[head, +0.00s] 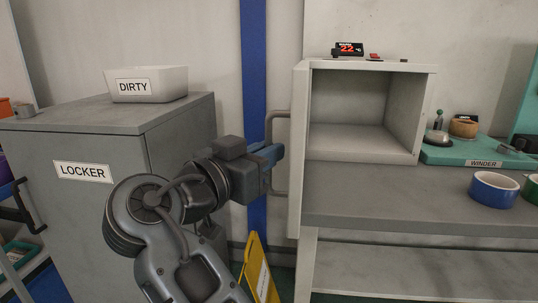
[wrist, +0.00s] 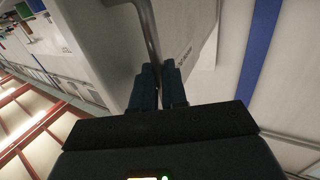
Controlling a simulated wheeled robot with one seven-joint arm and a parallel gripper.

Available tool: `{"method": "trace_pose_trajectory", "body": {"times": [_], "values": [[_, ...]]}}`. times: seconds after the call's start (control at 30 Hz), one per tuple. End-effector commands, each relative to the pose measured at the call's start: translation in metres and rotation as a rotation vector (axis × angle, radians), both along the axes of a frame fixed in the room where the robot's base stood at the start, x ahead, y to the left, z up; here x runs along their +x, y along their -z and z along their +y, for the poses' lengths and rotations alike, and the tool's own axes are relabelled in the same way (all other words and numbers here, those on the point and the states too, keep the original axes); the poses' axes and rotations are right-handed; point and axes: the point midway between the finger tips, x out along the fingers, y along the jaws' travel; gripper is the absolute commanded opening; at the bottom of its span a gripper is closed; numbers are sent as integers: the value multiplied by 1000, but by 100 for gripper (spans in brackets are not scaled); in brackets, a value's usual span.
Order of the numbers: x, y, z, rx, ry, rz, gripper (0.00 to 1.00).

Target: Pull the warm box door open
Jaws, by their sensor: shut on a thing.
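The warm box (head: 430,110) is a pale cabinet on a bench, and its inside is empty. Its door (head: 300,150) stands swung out on the left side of the opening, seen almost edge-on. A grey bar handle (head: 278,114) sticks out from the door's left side. My gripper (head: 276,156) is shut on this handle. In the wrist view the handle (wrist: 147,28) runs down between the two fingers (wrist: 158,84), next to the pale door face with small lettering too blurred to read.
A grey locker (head: 75,145) with a white DIRTY bin (head: 150,86) stands left. A yellow floor sign (head: 258,270) stands below my gripper. A display reading 22 (head: 349,49) sits on the box. Right are a teal winder (head: 480,150) and a blue tape roll (head: 494,190).

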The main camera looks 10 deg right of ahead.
Motion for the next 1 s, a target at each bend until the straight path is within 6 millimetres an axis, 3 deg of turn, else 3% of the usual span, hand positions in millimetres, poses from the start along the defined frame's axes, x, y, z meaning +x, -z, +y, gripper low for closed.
{"method": "trace_pose_trajectory", "body": {"times": [0.23,0.27,0.5,0.77,1.0], "values": [[3,1,-6,1,10,6,0],[3,2,-6,1,10,6,15],[1,1,-3,1,6,4,38],[0,1,-1,1,3,2,38],[-20,1,20,1,0,2,38]]}}
